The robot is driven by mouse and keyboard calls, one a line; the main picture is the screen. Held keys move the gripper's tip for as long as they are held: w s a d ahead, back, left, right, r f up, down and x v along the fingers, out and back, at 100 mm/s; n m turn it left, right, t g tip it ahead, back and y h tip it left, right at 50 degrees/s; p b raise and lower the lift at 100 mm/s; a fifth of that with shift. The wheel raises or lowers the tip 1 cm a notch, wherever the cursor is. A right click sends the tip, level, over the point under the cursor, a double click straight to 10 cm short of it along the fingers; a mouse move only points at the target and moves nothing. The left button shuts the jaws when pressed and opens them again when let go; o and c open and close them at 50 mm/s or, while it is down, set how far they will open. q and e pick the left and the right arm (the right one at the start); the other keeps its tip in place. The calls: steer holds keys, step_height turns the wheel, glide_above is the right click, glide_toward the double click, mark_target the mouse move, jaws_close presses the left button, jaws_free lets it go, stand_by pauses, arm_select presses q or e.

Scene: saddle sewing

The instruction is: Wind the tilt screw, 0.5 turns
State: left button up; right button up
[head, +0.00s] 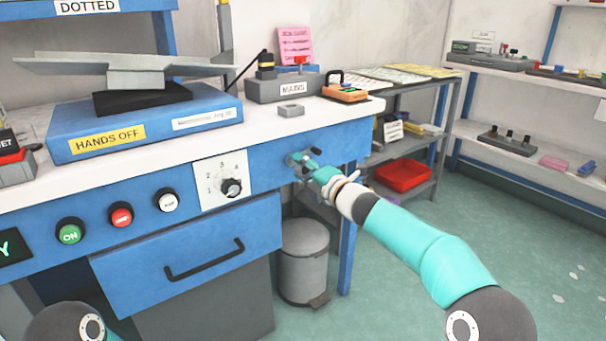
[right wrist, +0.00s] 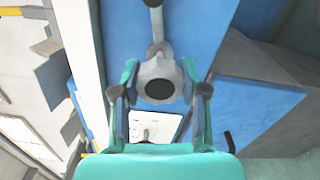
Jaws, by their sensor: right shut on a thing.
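The tilt screw (head: 297,159) is a small grey crank with a dark knob on the blue front of the bench, right of the white numbered dial. My right gripper (head: 311,170) reaches it from the lower right. In the right wrist view, the grey round part of the tilt screw (right wrist: 160,82) sits between the two fingers of my right gripper (right wrist: 160,92), and its arm runs up to a dark end at the top edge. The gripper is shut on it; the exact contact is hard to see. My left gripper is out of view.
The blue bench front (head: 265,172) carries the dial (head: 220,180) and several buttons. A blue "HANDS OFF" base (head: 150,120) holds a tilted grey plate. A grey bin (head: 303,262) stands below. Shelves with a red tray (head: 403,177) stand right; floor there is open.

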steer(key=n+b, duration=0.1)
steer(key=n, duration=0.2)
steer(key=f+n+b, duration=0.1)
steer(key=n, duration=0.1)
steer(key=shift+a+n, duration=0.15)
steer(key=shift+n, duration=0.25)
steer(key=n+b, duration=0.2)
steer(key=n, duration=0.2)
steer(key=shift+n, duration=0.4)
steer(key=o, duration=1.1)
steer(key=shift+o, duration=0.4)
steer(key=shift+r, duration=0.15)
